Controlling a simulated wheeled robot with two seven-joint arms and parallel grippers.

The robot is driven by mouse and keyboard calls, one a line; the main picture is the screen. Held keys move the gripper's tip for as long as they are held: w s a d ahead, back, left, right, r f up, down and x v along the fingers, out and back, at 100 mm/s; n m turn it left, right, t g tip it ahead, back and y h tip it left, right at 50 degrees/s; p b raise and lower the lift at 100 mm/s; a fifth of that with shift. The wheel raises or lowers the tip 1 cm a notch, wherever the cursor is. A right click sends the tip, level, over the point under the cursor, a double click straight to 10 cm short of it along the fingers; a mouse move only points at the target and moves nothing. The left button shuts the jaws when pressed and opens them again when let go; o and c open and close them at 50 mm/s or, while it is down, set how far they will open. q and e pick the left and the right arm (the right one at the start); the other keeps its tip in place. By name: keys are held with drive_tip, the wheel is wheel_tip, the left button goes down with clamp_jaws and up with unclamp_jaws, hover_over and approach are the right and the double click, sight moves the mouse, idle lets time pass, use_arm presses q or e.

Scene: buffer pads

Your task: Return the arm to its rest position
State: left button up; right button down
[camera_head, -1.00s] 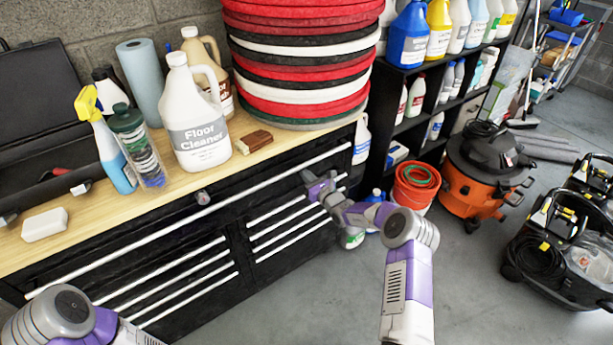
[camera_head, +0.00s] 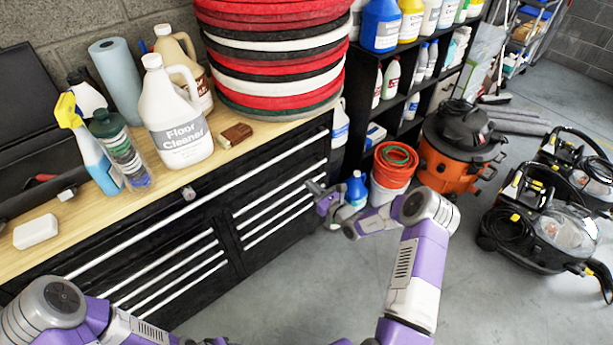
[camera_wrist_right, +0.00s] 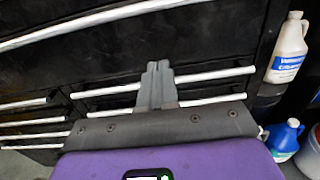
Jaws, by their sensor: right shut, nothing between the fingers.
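My right arm (camera_head: 416,265) reaches up from the bottom, bent at a grey-white joint, to my right gripper (camera_head: 315,187) in front of the right end of the black drawer cabinet. In the right wrist view the gripper (camera_wrist_right: 157,66) has its two grey fingers together with nothing between them. Drawer handles show behind the fingertips; I cannot tell the exact gap. My left arm (camera_head: 50,310) shows at the lower left corner. Its gripper is not visible.
The drawer cabinet (camera_head: 190,250) bears a floor cleaner jug (camera_head: 175,115), bottles, a brown brush (camera_head: 235,135) and a stack of round pads (camera_head: 275,60). A red bucket (camera_head: 392,170), an orange vacuum (camera_head: 455,150) and black machines stand right. Grey floor (camera_head: 500,300) is clear at the lower right.

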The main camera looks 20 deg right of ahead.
drive_tip(key=shift+s, duration=0.2)
drive_tip(key=s+a+f+n+g+y, duration=0.35)
drive_tip(key=s+a+n+g, duration=0.2)
drive_tip(key=a, duration=0.35)
drive_tip(key=s+a+f+n+g+y, duration=0.35)
drive_tip(key=s+a+f+g, duration=0.2)
drive_tip(key=a, duration=0.35)
drive_tip(key=s+a+f+n+g+h, duration=0.2)
drive_tip(key=s+f+n+g+h, duration=0.1)
drive_tip(key=s+n, duration=0.7)
drive_tip(key=s+a+f+n+g+h, duration=0.2)
drive_tip(key=s+f+n+h, duration=0.1)
drive_tip(key=s+n, duration=0.8)
drive_tip(key=shift+s+n+g+h, duration=0.35)
drive_tip(key=shift+s+h, duration=0.25)
drive_tip(key=shift+s, duration=0.25)
drive_tip(key=shift+a, duration=0.1)
